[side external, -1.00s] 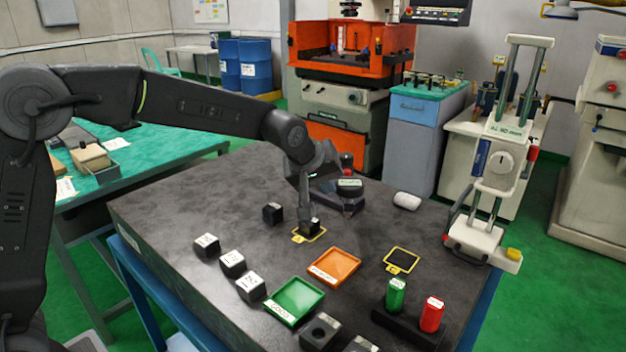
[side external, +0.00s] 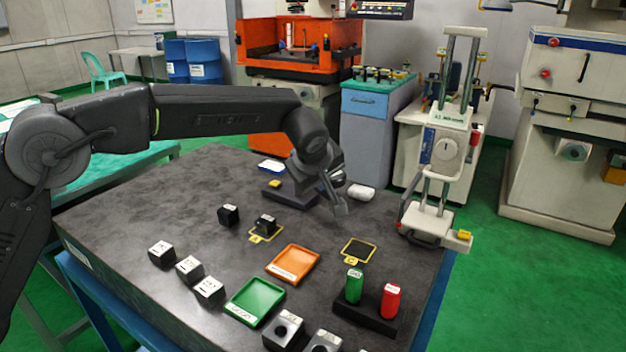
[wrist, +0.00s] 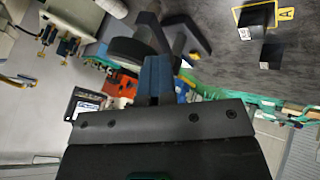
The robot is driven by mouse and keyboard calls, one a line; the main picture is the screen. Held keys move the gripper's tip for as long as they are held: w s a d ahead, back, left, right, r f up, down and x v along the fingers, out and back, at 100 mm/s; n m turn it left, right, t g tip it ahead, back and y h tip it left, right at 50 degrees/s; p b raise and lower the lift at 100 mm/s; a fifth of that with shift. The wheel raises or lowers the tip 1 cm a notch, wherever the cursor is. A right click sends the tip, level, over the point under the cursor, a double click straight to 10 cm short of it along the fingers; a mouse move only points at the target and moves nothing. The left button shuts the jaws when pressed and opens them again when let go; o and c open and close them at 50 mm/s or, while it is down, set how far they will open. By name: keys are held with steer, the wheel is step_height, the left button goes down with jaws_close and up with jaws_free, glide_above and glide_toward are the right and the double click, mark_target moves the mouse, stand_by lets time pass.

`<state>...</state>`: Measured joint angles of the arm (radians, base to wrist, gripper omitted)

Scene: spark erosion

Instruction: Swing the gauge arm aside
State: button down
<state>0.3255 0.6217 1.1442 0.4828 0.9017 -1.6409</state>
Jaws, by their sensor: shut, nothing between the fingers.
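The gauge stand's dark base (side external: 285,193) sits on the black table's far side, with a small yellow part (side external: 274,183) on it. My wrist hides most of the gauge in the side view. In the wrist view, a thick dark disc (wrist: 130,50), probably part of the gauge arm, is beside my fingers, and a dark angular base (wrist: 190,35) is beyond. My gripper (side external: 340,208) is shut and empty, angled down right of the stand. It also shows in the wrist view (wrist: 155,72). I cannot tell whether it touches the gauge arm.
A black block (side external: 266,221) sits in a yellow-framed pad, with another (side external: 228,214) to its left. An orange tray (side external: 293,262), green tray (side external: 254,301) and empty framed pad (side external: 358,250) lie nearer. A white roll (side external: 361,192) lies close right of my gripper.

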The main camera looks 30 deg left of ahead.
steer(key=shift+w+d, duration=0.15)
steer(key=shift+d, duration=0.15)
steer(key=s+r, duration=0.8)
steer(key=s, duration=0.1)
steer(key=shift+s+d, duration=0.35)
stand_by(0.4)
